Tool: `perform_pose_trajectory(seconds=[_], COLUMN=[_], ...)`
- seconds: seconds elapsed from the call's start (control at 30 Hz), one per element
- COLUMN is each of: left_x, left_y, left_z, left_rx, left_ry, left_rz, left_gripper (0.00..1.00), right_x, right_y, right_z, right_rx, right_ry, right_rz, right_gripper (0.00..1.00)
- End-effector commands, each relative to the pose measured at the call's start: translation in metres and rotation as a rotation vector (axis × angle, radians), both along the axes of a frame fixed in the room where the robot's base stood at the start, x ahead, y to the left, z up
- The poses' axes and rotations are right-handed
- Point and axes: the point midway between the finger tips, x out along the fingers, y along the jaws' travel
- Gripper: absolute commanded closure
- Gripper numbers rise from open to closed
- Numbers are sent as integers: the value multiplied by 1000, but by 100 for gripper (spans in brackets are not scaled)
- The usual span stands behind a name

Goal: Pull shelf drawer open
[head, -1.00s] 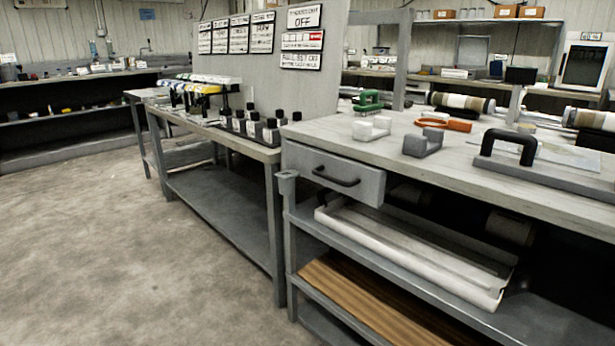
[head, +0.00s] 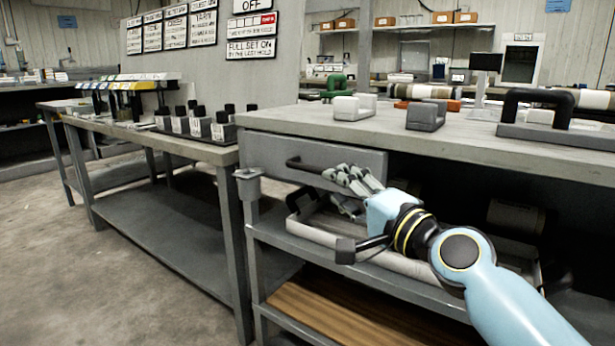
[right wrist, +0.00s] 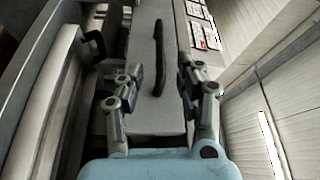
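The shelf drawer has a plain grey front (head: 262,154) just below the worktop, and it looks shut. Its black bar handle (head: 306,164) runs across the front. My right gripper (head: 346,177) is at the right part of the handle, partly hiding it. In the right wrist view, the gripper (right wrist: 160,84) is open, with its fingers spread in front of the grey drawer front (right wrist: 154,50). My left gripper is not in view.
A white tray (head: 318,236) lies on the shelf below the drawer, behind my right arm. A grey cup-like holder (head: 248,184) is fixed by the drawer's left end. A black-handled block (head: 540,118) stands on the worktop (head: 400,136). The floor (head: 60,270) at left is clear.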

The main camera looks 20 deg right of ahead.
Motion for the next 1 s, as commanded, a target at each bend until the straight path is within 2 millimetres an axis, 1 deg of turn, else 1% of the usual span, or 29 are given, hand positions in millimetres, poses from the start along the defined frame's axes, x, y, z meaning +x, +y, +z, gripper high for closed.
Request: perform_pose_trajectory(seconds=[0.03, 0.2, 0.3, 0.43, 0.6, 0.87, 1.0], left_x=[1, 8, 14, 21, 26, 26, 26], left_y=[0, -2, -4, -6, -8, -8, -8], left_z=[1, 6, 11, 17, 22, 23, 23], left_rx=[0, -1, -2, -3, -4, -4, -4], left_ry=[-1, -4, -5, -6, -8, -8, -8], left_rz=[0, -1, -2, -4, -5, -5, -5], left_gripper=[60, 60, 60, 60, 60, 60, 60], right_x=[9, 43, 61, 78, 88, 89, 89], right_y=[3, 13, 18, 22, 25, 26, 26], right_z=[3, 4, 5, 5, 6, 7, 7], right_rx=[2, 3, 1, 0, -1, -1, -1], right_ry=[-4, -2, -1, 2, 2, 2, 2], right_rz=[-1, 0, -1, 0, 0, 0, 0], right_gripper=[64, 64, 64, 64, 64, 64, 82])
